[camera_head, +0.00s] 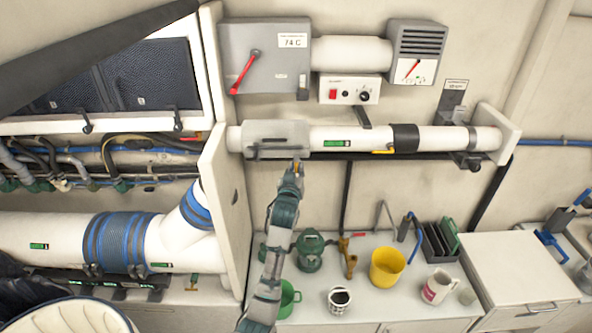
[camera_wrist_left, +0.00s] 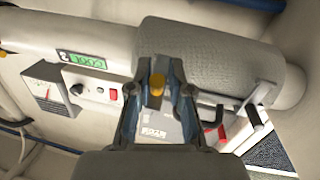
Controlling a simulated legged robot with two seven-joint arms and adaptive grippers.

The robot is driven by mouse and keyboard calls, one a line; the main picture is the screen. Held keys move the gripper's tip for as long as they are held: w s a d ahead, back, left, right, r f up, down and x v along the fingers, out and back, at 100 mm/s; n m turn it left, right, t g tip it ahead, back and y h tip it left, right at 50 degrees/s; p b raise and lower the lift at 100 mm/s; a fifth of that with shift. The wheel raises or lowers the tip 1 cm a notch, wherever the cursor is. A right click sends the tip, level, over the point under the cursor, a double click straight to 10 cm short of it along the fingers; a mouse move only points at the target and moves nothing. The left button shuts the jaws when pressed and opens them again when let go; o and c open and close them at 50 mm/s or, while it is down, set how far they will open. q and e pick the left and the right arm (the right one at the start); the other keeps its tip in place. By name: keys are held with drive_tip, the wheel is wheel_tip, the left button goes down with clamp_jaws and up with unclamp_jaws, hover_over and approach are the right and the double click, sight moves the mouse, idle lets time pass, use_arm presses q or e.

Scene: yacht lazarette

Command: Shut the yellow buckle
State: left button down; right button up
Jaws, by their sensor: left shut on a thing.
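A grey sleeve (camera_head: 278,130) is wrapped around the white pipe (camera_head: 345,138) on the back wall. The yellow buckle (camera_wrist_left: 157,84) shows between my left gripper's fingers in the wrist view, at the sleeve's edge; only a small yellow tip (camera_head: 297,165) of it shows in the head view. My left gripper (camera_head: 295,172) reaches up to the sleeve's lower edge from below and is shut on the yellow buckle. The fingers hide much of it, so I cannot tell how far its lever is folded. My right gripper is not in view.
A yellow-handled part (camera_head: 383,151) sits by the black band (camera_head: 405,138) further right on the pipe. A white panel (camera_head: 230,210) stands close left of my arm. The counter below holds a green lantern (camera_head: 310,250), a yellow bucket (camera_head: 387,267) and mugs (camera_head: 437,287).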

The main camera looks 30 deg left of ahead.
use_arm(q)
drive_tip(key=shift+w+r+g+h, duration=0.1)
drive_tip(key=shift+r+g+h, duration=0.45)
drive_tip(key=shift+g, duration=0.55)
drive_tip(key=shift+w+r+n+g+h, duration=0.15)
drive_tip(key=shift+r+n+g+h, duration=0.25)
drive_tip(key=shift+r+g, duration=0.5)
drive_tip(key=g, duration=0.1)
drive_tip(key=r+g+h, duration=0.1)
drive_tip(key=g, duration=0.1)
drive_tip(key=w+a+g+h, duration=0.1)
drive_tip(key=shift+r+g, duration=0.15)
drive_tip(key=shift+g, duration=0.25)
drive_tip(key=shift+w+r+h, duration=0.1)
drive_tip(key=shift+w+h, duration=0.05)
drive_tip(key=shift+h, duration=0.2)
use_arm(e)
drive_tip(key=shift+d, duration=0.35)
use_arm(q)
drive_tip(key=shift+g, duration=0.3)
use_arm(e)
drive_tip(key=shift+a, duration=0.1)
use_arm(q)
drive_tip(key=c, duration=1.2)
unclamp_jaws()
drive_tip(key=shift+w, duration=0.1)
drive_tip(key=shift+w+f, duration=0.15)
drive_tip(key=shift+f, duration=0.1)
